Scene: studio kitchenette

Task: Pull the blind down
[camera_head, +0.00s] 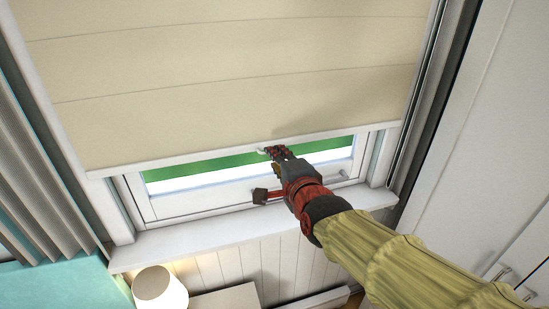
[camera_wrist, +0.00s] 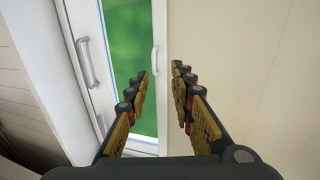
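The cream blind (camera_head: 230,90) covers most of the window, with a strip of glass (camera_head: 180,181) showing below it. Its white bottom rail (camera_head: 150,166) carries a small white pull tab (camera_head: 262,151). My gripper (camera_head: 275,153) is at the rail, close to the tab. In the wrist view my gripper (camera_wrist: 161,72) is open, its fingers parted. The rail (camera_wrist: 161,30) and tab (camera_wrist: 154,58) show in the gap between the fingers, and the blind (camera_wrist: 235,70) fills the right side. I cannot tell whether the fingers touch the tab.
A white window handle (camera_wrist: 87,62) is on the frame below the blind. The sill (camera_head: 200,234) lies beneath. A grey curtain (camera_head: 35,165) hangs at left, a lamp (camera_head: 160,290) stands below, and a white cabinet (camera_head: 490,130) is at right.

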